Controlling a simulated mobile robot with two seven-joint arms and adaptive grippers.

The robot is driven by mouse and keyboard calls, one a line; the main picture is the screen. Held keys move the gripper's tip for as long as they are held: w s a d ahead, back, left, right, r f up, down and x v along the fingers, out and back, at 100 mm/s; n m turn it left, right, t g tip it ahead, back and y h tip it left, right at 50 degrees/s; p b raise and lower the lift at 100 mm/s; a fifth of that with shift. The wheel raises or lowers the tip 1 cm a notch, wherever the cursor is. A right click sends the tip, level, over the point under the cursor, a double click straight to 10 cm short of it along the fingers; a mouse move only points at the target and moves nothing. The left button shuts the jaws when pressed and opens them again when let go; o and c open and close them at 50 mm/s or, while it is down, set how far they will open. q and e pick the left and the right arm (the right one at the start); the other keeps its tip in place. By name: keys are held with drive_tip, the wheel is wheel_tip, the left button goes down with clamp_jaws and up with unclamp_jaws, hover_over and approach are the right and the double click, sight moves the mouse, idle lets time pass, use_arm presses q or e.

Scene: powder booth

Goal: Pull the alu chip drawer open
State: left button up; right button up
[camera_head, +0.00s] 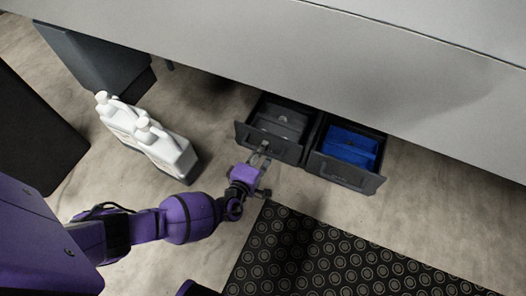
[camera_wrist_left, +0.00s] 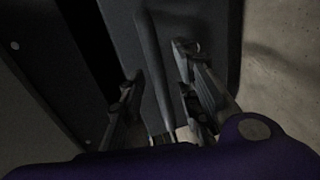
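Two dark drawers stand pulled out from under the grey bench in the head view. The left drawer (camera_head: 251,134) holds grey contents; the right drawer (camera_head: 340,172) holds a blue insert. I can read no label, so I cannot tell for certain which is the alu chip drawer. My left gripper (camera_head: 261,152) is at the left drawer's front. In the left wrist view, the fingers of my left gripper (camera_wrist_left: 160,65) are spread on either side of a bar handle (camera_wrist_left: 154,62), with gaps beside it. My right gripper is not in view.
Two white jugs (camera_head: 168,150) stand on the floor left of the drawers. The grey bench (camera_head: 300,45) overhangs the drawers. A black patterned mat (camera_head: 320,255) lies in front of them. The floor between jugs and drawers is clear.

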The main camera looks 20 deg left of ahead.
use_arm(q)
drive_tip(key=shift+w+f, duration=0.1)
drive_tip(key=shift+w, duration=0.2)
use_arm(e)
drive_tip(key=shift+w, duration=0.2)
use_arm(q)
clamp_jaws()
drive_tip(key=shift+s, duration=0.15)
